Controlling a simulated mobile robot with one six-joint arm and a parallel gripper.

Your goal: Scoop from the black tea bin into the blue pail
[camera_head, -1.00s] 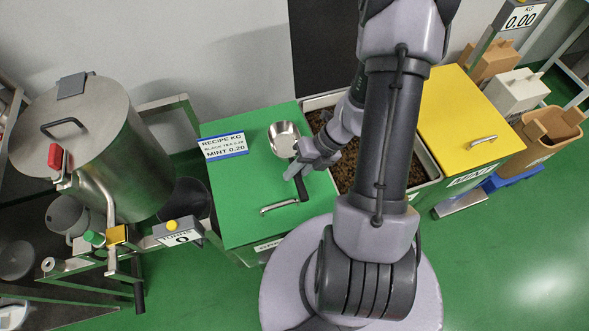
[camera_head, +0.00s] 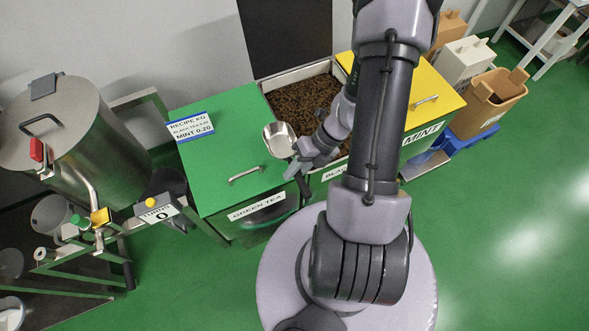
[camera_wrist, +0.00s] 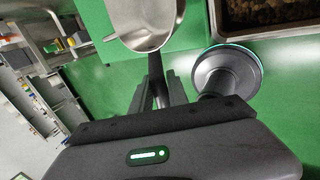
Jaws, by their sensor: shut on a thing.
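The black tea bin (camera_head: 291,74) is open and full of dark brown leaves (camera_head: 303,103). It stands between the green-lidded bin and the yellow-lidded bin. My gripper (camera_head: 300,164) is shut on the handle of a steel scoop (camera_head: 279,138). The scoop is over the right edge of the green lid, beside the black tea bin, and its bowl looks empty. In the wrist view the scoop (camera_wrist: 146,22) extends ahead of my gripper (camera_wrist: 158,88), and a corner of the black tea bin (camera_wrist: 268,30) shows at top right. I cannot make out a blue pail.
The green tea bin (camera_head: 215,130) and the mint bin (camera_head: 420,90) are closed. A steel drum (camera_head: 85,140) and a scale display (camera_head: 158,212) stand at left. Tan and white tubs (camera_head: 490,105) stand at right by a blue base (camera_head: 452,142). Green floor is open at lower right.

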